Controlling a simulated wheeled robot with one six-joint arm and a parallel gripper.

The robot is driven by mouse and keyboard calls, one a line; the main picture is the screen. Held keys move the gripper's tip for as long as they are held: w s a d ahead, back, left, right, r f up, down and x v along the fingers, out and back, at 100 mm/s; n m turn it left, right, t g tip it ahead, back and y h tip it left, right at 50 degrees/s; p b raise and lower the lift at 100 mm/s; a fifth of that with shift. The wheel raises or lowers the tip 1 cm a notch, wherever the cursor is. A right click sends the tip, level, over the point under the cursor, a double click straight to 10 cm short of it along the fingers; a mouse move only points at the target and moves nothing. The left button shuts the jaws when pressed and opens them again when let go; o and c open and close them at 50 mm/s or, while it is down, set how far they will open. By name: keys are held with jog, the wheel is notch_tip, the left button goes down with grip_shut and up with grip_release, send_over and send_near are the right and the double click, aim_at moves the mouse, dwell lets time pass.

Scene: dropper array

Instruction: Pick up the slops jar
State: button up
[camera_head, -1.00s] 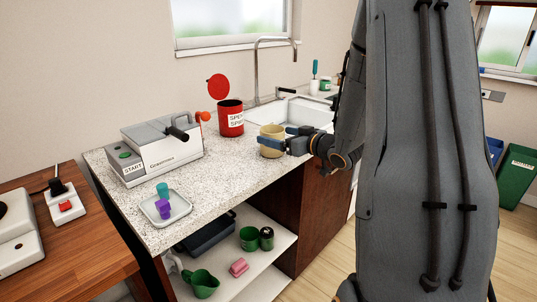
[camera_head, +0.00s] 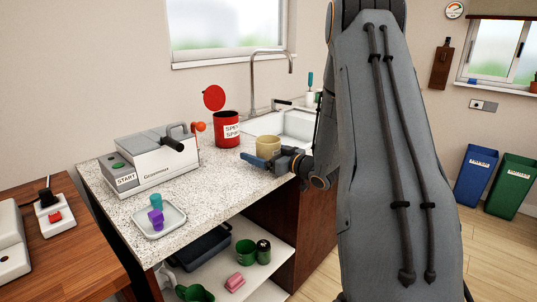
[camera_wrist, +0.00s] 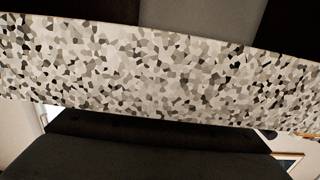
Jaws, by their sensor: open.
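A cream, open-topped jar (camera_head: 268,146) stands upright on the speckled counter (camera_head: 205,195), left of the sink. No label shows on it; it looks like the slops jar. My gripper (camera_head: 256,161) is open at the jar's near side, with its blue fingertip in front of the jar's lower part. I cannot tell whether it touches the jar or whether the jar is between the fingers. The wrist view shows a close band of speckled counter (camera_wrist: 150,70) and dark shapes, but no jar.
A red labelled canister (camera_head: 228,130) stands behind the jar, with the sink (camera_head: 285,125) to the right. A lower shelf (camera_head: 262,280) holds several green items.

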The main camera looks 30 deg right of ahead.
jog(key=shift+w, duration=0.2)
jog(key=c, duration=1.2)
jog(key=shift+r, duration=0.1)
